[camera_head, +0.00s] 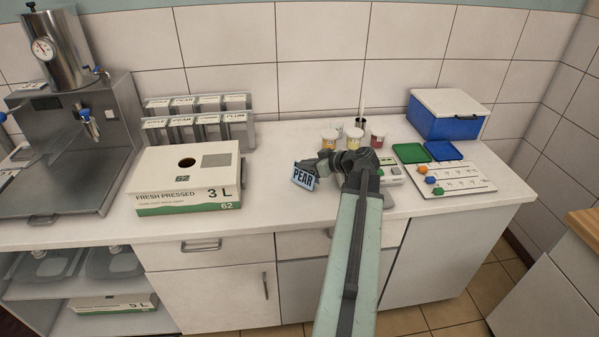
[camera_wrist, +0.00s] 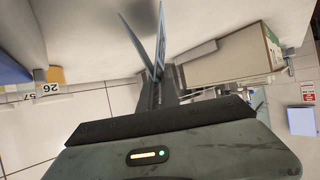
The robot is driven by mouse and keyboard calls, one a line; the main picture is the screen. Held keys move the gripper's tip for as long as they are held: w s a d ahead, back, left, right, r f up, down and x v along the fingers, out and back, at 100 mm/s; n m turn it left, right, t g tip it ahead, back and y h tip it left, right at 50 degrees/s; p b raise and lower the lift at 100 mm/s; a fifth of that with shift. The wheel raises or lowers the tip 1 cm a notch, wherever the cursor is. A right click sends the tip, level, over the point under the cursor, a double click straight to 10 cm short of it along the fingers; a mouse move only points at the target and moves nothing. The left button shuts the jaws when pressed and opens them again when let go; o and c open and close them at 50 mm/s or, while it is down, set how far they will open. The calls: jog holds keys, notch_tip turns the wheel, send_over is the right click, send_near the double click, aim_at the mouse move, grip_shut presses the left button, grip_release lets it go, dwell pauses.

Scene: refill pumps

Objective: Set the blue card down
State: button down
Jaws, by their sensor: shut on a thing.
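The blue card (camera_head: 304,177), with PEAR on its face, is held up in my gripper (camera_head: 317,166), above the front part of the counter. My gripper is shut on the card at its right side. In the wrist view the card (camera_wrist: 157,42) shows edge-on as two thin blue panels in a narrow V, rising from between the fingers of my gripper (camera_wrist: 160,84). The card appears tilted in the head view and apart from the counter top (camera_head: 275,196).
A white and green 3 L box (camera_head: 165,180) stands left of the card. Behind are grey holders with name cards (camera_head: 208,119) and several small cups (camera_head: 329,138). Green and blue trays (camera_head: 411,153), a marker board (camera_head: 465,178) and a blue bin (camera_head: 445,123) are at right.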

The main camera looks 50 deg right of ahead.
jog(key=shift+s+f+b, duration=0.15)
jog(key=shift+f+b, duration=0.1)
jog(key=shift+f, duration=0.35)
jog(key=shift+s+f+b, duration=0.15)
jog(key=shift+f+b, duration=0.1)
jog(key=shift+f, duration=0.35)
jog(key=shift+a+r, duration=0.3)
jog(key=c, duration=1.5)
grip_release()
jog(key=shift+w+f, duration=0.15)
jog(key=shift+w, duration=0.2)
jog(key=p+v, duration=0.6)
jog(key=v, duration=0.6)
jog(key=shift+s+d, duration=0.1)
jog(key=shift+d, duration=0.05)
